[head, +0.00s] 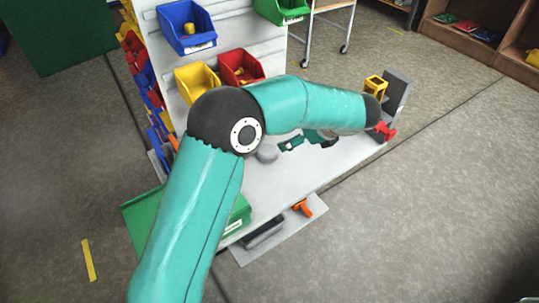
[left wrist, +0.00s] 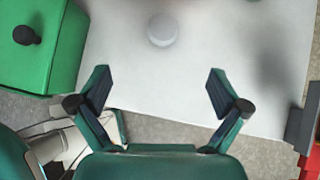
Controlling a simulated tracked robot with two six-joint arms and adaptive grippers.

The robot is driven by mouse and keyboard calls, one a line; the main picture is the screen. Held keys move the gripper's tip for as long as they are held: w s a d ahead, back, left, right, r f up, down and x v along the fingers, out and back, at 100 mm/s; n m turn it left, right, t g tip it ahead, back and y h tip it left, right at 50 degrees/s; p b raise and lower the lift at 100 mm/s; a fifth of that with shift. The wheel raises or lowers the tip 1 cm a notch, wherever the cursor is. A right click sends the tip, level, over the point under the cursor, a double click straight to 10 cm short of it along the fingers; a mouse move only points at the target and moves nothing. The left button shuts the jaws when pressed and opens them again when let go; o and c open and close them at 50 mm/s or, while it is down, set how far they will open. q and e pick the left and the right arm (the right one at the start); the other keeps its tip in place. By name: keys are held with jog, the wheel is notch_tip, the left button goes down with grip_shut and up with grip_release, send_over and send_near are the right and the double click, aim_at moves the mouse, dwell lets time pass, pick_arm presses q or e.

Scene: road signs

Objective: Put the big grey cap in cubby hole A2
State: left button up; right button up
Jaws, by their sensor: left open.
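The big grey cap (head: 267,152) lies on the white worktop, just below my forearm in the head view. In the left wrist view the round grey cap (left wrist: 163,29) is near the top, ahead of my fingertips and apart from them. My left gripper (left wrist: 160,72) is open with nothing between its fingers. In the head view it is mostly hidden by my forearm, with teal and black parts showing to the right of the cap. Wooden compartments (head: 465,38) stand at the upper right; no A2 label is readable. My right gripper is not in view.
A green bin (left wrist: 40,45) with a black knob stands left of the cap. A grey stand (head: 396,92), a yellow piece (head: 375,86) and a red piece (head: 385,131) are at the worktop's right end. Blue (head: 187,28), yellow and red bins hang behind.

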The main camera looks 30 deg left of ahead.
pick_arm(q)
jog(key=x, duration=0.9)
jog(key=d+b+x, duration=0.1)
jog(key=x, duration=0.4)
jog(key=shift+w+f, duration=0.1)
jog(key=shift+f, duration=0.35)
jog(key=shift+p+x, duration=0.7)
jog(key=shift+x, duration=1.95)
jog(key=shift+w, duration=0.15)
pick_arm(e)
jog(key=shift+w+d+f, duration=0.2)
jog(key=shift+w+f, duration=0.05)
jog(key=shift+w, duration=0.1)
pick_arm(q)
jog(key=shift+r, duration=0.1)
jog(key=shift+c, duration=0.2)
jog(key=c, duration=1)
